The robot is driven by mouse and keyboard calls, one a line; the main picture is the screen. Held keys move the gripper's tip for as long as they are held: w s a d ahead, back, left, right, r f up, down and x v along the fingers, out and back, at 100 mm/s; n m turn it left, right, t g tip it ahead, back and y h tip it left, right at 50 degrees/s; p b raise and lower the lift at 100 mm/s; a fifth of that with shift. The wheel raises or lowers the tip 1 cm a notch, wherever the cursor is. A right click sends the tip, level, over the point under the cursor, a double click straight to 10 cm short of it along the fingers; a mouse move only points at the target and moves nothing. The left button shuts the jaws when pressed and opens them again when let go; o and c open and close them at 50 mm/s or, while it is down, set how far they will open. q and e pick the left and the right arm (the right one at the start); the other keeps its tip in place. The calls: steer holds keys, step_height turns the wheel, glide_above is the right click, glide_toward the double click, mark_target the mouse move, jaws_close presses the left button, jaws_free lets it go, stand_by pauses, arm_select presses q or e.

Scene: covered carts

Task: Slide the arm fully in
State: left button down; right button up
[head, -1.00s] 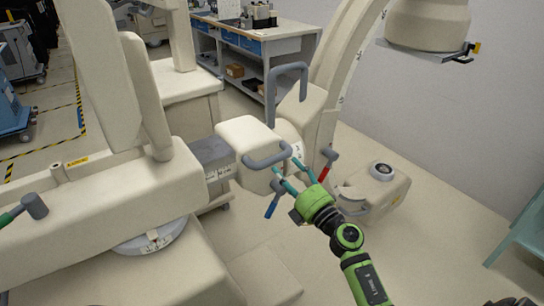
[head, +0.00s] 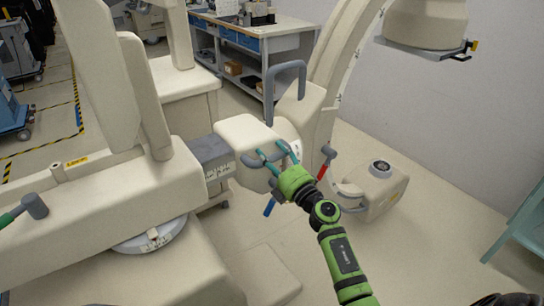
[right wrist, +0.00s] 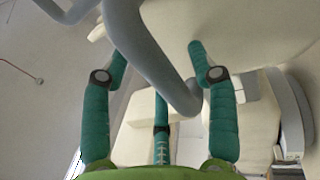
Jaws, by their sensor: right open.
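The machine's horizontal arm shows in the head view as a short grey section (head: 212,153) between the big cream body (head: 110,200) and a cream end block (head: 243,133). A grey bar handle (head: 250,160) sticks out of the block. My right gripper (head: 273,150) is open at this handle, with its fingertips on either side of the bar. In the right wrist view the handle (right wrist: 165,75) runs between the open fingers of the gripper (right wrist: 158,52); I cannot tell whether they touch it.
A taller grey handle (head: 285,80) rises behind the block. A red lever (head: 323,171) and a blue lever (head: 269,206) are close to my right gripper. A workbench (head: 265,35) stands behind.

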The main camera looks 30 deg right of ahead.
mark_target(264, 166)
jaws_close()
steer(key=shift+s+a+p, duration=0.1)
steer(key=shift+a+p, duration=0.4)
steer(key=shift+a, duration=0.6)
steer(key=shift+d+f, duration=0.3)
steer(key=shift+s+a, duration=0.15)
steer(key=shift+a, duration=0.75)
steer(key=s+a+p, duration=0.1)
steer(key=a, duration=0.6)
jaws_free()
steer(key=shift+d, duration=0.2)
steer(key=shift+r, duration=0.15)
